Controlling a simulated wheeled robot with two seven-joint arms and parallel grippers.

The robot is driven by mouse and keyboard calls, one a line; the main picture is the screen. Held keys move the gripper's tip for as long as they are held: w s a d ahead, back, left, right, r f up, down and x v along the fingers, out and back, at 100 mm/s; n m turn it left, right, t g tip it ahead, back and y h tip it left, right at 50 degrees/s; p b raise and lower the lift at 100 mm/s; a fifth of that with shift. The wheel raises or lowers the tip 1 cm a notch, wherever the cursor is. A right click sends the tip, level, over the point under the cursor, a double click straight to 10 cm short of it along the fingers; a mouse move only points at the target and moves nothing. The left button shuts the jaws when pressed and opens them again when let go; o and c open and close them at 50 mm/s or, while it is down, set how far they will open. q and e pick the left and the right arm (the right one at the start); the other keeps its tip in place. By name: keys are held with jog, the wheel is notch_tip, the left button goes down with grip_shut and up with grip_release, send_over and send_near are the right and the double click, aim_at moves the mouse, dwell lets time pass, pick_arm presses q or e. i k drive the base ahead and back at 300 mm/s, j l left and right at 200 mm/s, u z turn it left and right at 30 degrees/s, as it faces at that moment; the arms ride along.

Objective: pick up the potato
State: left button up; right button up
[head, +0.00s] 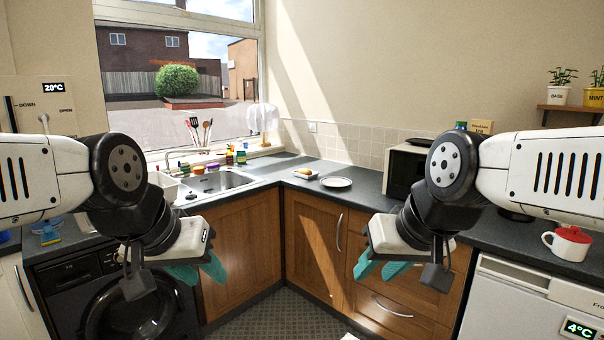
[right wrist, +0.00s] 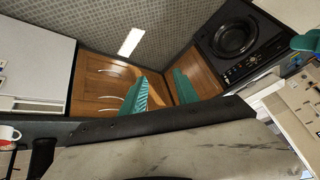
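A small yellowish-brown item, possibly the potato (head: 304,170), lies on a small pale tray (head: 313,177) at the back corner of the counter in the head view. It is too small there to identify for certain. My left gripper (head: 200,271) hangs in front of the washing machine and sink cabinet, open and empty. My right gripper (head: 381,268) hangs in front of the wooden cabinets, open and empty; its teal fingers also show apart in the right wrist view (right wrist: 160,92). Both grippers are well short of the tray. The potato does not show in the right wrist view.
A white plate (head: 337,183) lies right of the tray, with a microwave (head: 404,169) further right. A sink (head: 218,181) and several bottles are to the left. A red-and-white mug (head: 568,244) stands at the right.

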aim_at(308, 172)
jog(key=i, duration=0.75)
jog(key=i+u, duration=0.1)
jog(key=i, duration=0.6)
jog(key=i+l, duration=0.15)
jog(key=i, duration=0.6)
jog(key=i+u, duration=0.1)
jog(key=i, duration=0.6)
jog(key=i+l, duration=0.2)
jog(key=i, duration=0.55)
